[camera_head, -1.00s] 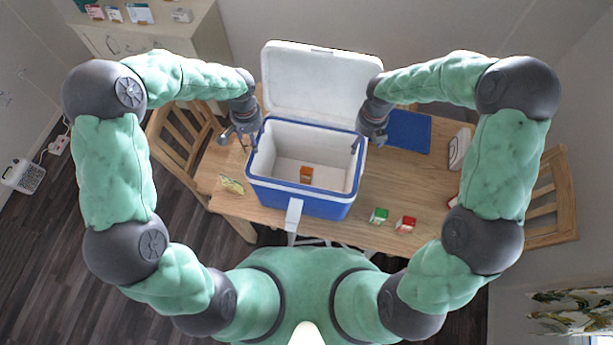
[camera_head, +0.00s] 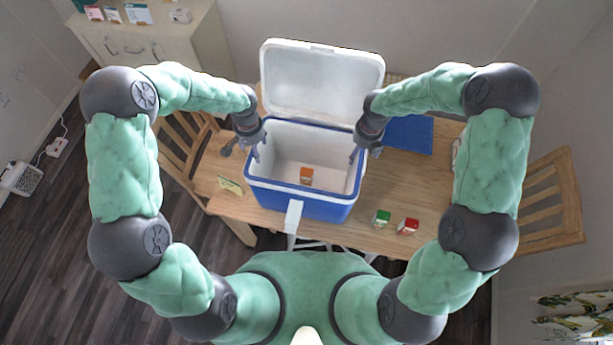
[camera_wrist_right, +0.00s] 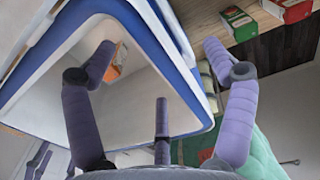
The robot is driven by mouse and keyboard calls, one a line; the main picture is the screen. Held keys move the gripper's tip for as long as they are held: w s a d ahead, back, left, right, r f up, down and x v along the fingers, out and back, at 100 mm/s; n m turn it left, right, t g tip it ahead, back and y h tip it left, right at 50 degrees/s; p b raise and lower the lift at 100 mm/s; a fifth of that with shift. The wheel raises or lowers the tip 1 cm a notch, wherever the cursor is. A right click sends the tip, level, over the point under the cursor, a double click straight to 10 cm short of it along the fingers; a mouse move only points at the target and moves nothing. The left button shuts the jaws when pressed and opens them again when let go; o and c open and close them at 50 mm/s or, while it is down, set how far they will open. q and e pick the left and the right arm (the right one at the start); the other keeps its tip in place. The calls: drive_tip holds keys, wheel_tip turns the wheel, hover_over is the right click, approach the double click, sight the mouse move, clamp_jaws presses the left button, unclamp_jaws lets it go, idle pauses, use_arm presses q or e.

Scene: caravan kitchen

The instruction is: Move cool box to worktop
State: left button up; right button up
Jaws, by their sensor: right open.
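The blue and white cool box (camera_head: 300,199) stands on the wooden table with its white lid (camera_head: 322,88) raised at the back. An orange carton (camera_head: 306,175) lies inside it. My right gripper (camera_head: 364,155) is open at the box's right rim. In the right wrist view my right gripper (camera_wrist_right: 160,48) has fingers on both sides of the cool box wall (camera_wrist_right: 165,55), apart and not closed on it. My left gripper (camera_head: 244,152) is at the left rim with its fingers spread; contact with the rim cannot be told.
A green carton (camera_head: 382,217) and a red carton (camera_head: 408,226) stand on the table (camera_head: 370,240) right of the box. A yellow packet (camera_head: 230,185) lies to its left. A blue mat (camera_head: 408,134) lies behind. Chairs flank the table; a cabinet (camera_head: 150,50) stands back left.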

use_arm(q)
wheel_tip(320, 180, down, 7)
use_arm(e)
wheel_tip(320, 180, down, 7)
drive_tip(key=shift+a+r, duration=0.1)
drive_tip(key=shift+r, duration=0.05)
use_arm(q)
drive_tip(key=shift+r, duration=0.1)
drive_tip(key=c, duration=1.2)
use_arm(e)
drive_tip(key=c, duration=1.2)
use_arm(q)
clamp_jaws()
use_arm(e)
clamp_jaws()
use_arm(q)
drive_tip(key=shift+w+a+r, duration=0.1)
drive_tip(key=shift+w+r, duration=0.05)
drive_tip(key=shift+r, duration=0.05)
use_arm(e)
drive_tip(key=shift+w+r, duration=0.15)
